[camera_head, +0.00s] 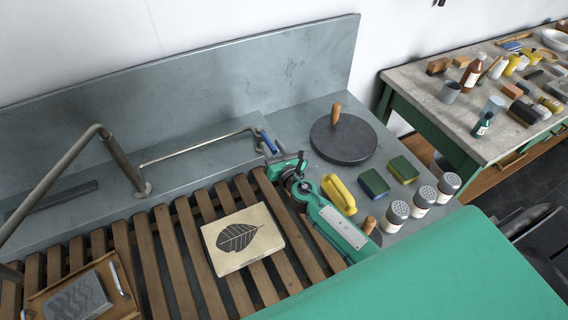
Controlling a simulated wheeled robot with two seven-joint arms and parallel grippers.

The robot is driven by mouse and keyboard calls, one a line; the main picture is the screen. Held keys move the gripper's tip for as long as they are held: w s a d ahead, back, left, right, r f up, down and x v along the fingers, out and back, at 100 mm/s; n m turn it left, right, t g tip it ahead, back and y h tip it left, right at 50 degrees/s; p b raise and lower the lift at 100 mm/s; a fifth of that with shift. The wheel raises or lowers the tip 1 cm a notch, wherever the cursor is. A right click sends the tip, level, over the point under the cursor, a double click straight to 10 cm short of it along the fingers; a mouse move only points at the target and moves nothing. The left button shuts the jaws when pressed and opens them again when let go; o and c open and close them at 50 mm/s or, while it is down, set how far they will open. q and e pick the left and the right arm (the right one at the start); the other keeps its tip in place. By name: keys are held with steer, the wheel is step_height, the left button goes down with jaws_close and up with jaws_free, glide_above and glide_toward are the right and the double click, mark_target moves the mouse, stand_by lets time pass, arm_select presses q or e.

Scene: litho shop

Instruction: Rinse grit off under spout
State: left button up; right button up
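A pale stone slab (224,262) with a dark leaf drawing lies flat on the wooden slatted rack (158,262) of the sink. A bent metal spout pipe (119,158) rises from the sink's back ledge at the left. A thin swing pipe (198,148) with a blue end (267,142) runs right from its base. My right gripper (285,160) is beside and just below the blue end, right of the slab and above the rack's back right corner. I cannot tell whether it touches the blue end or how far its fingers are apart. No grit is distinguishable. My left gripper is out of view.
A round dark disc with a wooden knob (343,138) stands on the ledge. A tray (132,312) holds a grey block, lower left. A cluttered table (422,105) stands right.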

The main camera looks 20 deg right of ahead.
steer(key=s+b, duration=0.2)
steer(key=s, duration=1)
steer(key=shift+s+d, duration=0.25)
steer(key=shift+s, duration=0.05)
